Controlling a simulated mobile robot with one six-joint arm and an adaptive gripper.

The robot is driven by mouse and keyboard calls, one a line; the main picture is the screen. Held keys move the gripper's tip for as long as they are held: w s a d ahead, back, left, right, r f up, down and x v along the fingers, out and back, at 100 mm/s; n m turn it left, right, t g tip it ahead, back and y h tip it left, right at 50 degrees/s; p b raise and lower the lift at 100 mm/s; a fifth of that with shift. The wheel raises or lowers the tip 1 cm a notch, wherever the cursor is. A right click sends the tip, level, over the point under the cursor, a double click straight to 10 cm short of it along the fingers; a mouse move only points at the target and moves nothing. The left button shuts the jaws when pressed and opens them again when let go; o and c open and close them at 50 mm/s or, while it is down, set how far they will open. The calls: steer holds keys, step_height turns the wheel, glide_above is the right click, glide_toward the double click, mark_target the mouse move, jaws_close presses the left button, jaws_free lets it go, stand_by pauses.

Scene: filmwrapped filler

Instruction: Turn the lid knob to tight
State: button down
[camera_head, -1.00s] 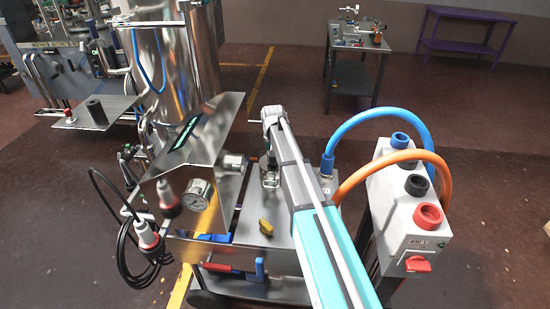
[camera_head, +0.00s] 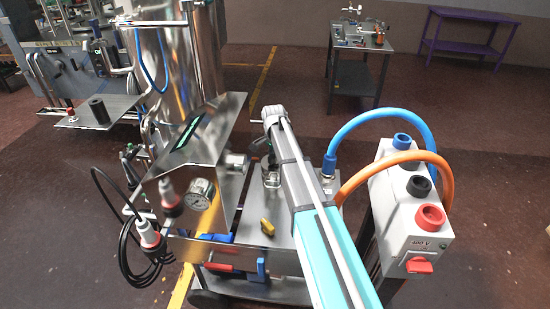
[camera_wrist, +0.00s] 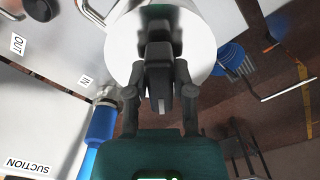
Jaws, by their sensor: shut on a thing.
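In the wrist view a pale round lid (camera_wrist: 200,38) fills the upper middle. A dark, bar-shaped knob (camera_wrist: 159,52) stands on it. My gripper (camera_wrist: 159,78) has one finger on each side of the knob and is shut on it. No tight mark shows on the lid in this view. In the body view my gripper (camera_head: 262,149) is a small dark shape below the end of my arm, above the steel cart top. There my arm hides the lid and knob.
Blue (camera_head: 345,125) and orange (camera_head: 400,157) hoses arch to a grey box (camera_head: 400,215) right of my arm. A blue fitting (camera_wrist: 101,125) lies beside the lid.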

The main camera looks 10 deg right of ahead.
steer(key=shift+d+m, duration=0.1)
steer(key=shift+m, duration=0.3)
steer(key=shift+c, duration=2.4)
jaws_free()
steer(key=shift+r, duration=0.1)
